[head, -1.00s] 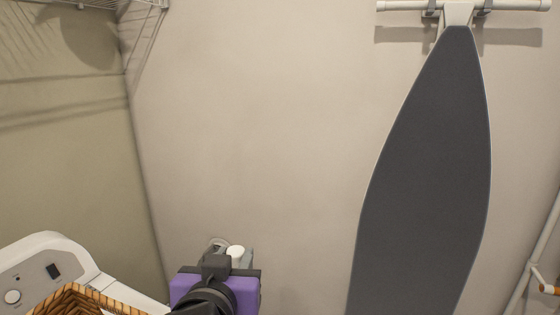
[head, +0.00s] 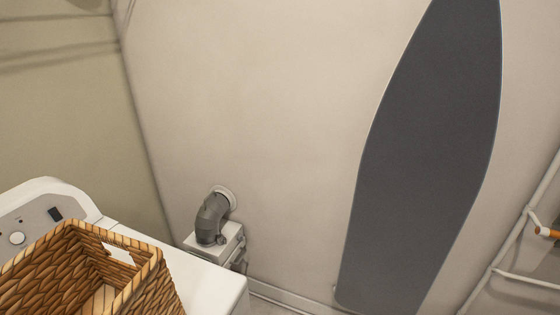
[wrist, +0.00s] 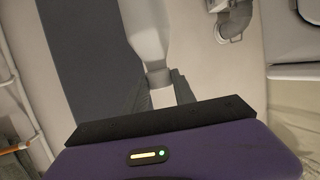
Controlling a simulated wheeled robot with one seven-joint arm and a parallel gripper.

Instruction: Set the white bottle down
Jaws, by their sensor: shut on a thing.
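My gripper (wrist: 160,88) shows only in the wrist view, with its purple body and black plate at the bottom. It is shut on the white bottle (wrist: 148,35), which extends from the fingers toward the top of that view. The upper end of the bottle runs out of the picture, so what lies beneath or beyond it is hidden. Neither my gripper nor the bottle is in the head view now.
In the head view, a wicker basket (head: 125,285) sits on a white machine (head: 215,280) at lower left. A grey duct elbow (head: 211,218) meets the wall behind. A dark ironing board (head: 425,150) hangs on the wall; a white rack (head: 520,230) stands at right.

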